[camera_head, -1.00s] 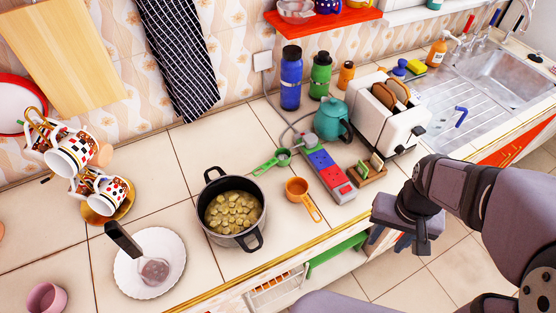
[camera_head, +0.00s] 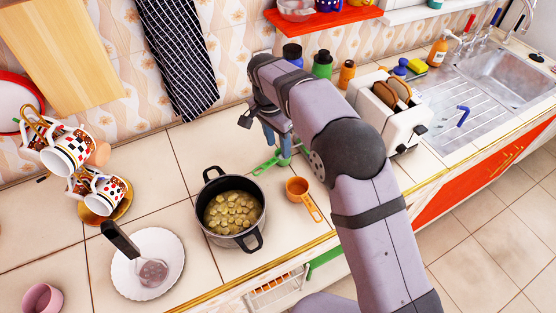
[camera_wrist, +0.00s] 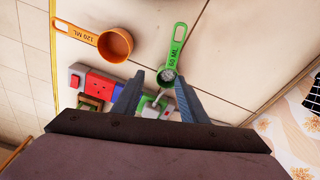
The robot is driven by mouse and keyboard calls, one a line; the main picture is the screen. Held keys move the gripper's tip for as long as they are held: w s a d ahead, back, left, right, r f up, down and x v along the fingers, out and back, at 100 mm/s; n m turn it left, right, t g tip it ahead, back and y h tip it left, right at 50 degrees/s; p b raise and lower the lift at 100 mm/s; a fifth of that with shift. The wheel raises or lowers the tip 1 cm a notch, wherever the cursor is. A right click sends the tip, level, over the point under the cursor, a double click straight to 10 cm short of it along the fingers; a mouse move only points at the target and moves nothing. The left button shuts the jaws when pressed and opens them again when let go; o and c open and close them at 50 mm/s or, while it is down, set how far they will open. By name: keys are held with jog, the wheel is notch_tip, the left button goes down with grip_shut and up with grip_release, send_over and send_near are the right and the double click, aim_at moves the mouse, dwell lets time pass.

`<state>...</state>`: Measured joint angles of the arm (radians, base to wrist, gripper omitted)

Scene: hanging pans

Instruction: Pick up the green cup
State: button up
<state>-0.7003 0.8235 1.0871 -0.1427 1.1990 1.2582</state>
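The green cup is a small measuring cup marked 60 ML, with a flat looped handle. In the head view its handle (camera_head: 264,166) shows on the tiled counter, while its bowl is partly hidden by my gripper (camera_head: 279,151). In the wrist view the green cup (camera_wrist: 178,50) lies ahead of my gripper (camera_wrist: 152,76), with its bowl beside the right fingertip and its handle pointing up. My gripper is open, points down and has nothing visible held between its fingers. I cannot tell whether the right finger touches the bowl.
An orange measuring cup (camera_head: 297,187) lies close by, and a black pot (camera_head: 235,215) of food stands left of it. A red and blue power strip (camera_wrist: 98,84) lies beside the fingers. A toaster (camera_head: 378,118) and bottles (camera_head: 322,66) stand behind my arm.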

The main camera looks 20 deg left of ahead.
aim_at(271, 161)
jog(key=shift+s+a+f+m, duration=0.1)
jog(key=shift+a+f+m, duration=0.05)
jog(key=shift+a, duration=0.6)
jog(key=shift+s+a+f+m, duration=0.1)
jog(key=shift+a+f+m, duration=0.05)
jog(key=shift+a, duration=0.6)
jog(key=shift+w+d+f+p, duration=0.1)
jog(key=shift+f+p, duration=0.55)
jog(key=shift+f, duration=0.55)
jog(key=shift+w+d+f+p, duration=0.15)
jog(key=shift+f+p, duration=0.45)
jog(key=shift+f, duration=0.6)
jog(key=shift+w+d+f+p, duration=0.1)
jog(key=shift+f+p, duration=0.55)
jog(key=shift+f, duration=0.55)
grip_shut()
